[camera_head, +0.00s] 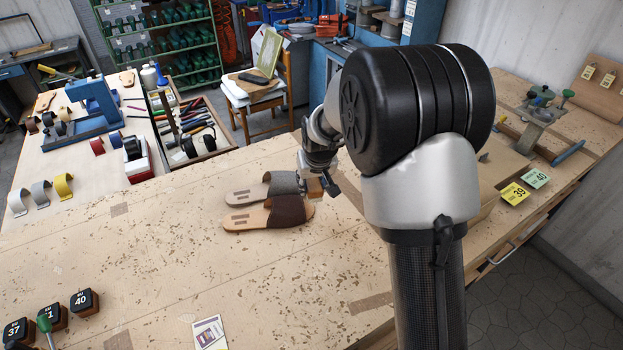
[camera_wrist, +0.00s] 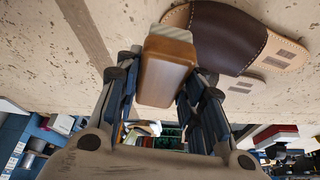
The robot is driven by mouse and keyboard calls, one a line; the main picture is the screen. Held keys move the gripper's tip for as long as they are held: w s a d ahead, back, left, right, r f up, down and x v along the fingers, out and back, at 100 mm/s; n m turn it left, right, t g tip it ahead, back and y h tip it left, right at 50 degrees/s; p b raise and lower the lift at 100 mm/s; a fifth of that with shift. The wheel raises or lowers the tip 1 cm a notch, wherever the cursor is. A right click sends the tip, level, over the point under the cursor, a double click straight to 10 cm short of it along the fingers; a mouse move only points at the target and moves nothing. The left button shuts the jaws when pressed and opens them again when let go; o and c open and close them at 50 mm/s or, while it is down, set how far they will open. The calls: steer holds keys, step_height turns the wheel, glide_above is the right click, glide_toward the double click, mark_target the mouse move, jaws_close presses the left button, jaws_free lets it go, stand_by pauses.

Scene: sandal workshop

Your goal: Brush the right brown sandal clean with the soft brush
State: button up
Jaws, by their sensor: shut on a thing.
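My gripper (camera_head: 322,184) is at the right, strap end of the pair, partly hidden by my arm. It is shut on the soft brush (camera_wrist: 166,72), a brown wooden block with pale bristles. In the wrist view the brown sandal (camera_wrist: 228,38) is right beside the brush. I cannot tell whether the bristles touch it or the bench.
Black number blocks (camera_head: 52,316) and a card (camera_head: 209,332) are near the front. A tool box (camera_head: 190,130) stands behind left. Yellow (camera_head: 514,193) and green (camera_head: 535,177) tags are at right.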

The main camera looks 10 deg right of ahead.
steer(key=shift+d+f, duration=0.6)
steer(key=shift+f, duration=0.3)
steer(key=shift+a+f+b, duration=0.3)
steer(key=shift+f+b, duration=0.1)
steer(key=shift+b, duration=0.1)
step_height(320, 180, down, 2)
steer(key=shift+d+f+b, duration=0.1)
steer(key=shift+f+b, duration=0.1)
steer(key=shift+b, duration=0.6)
steer(key=shift+s+f+b, duration=0.15)
steer(key=shift+f+b, duration=0.6)
steer(key=shift+f, duration=0.35)
steer(key=shift+w, duration=0.2)
steer(key=shift+f+b, duration=0.3)
steer(key=shift+f, duration=0.15)
steer(key=shift+w, duration=1.3)
steer(key=shift+s, duration=0.15)
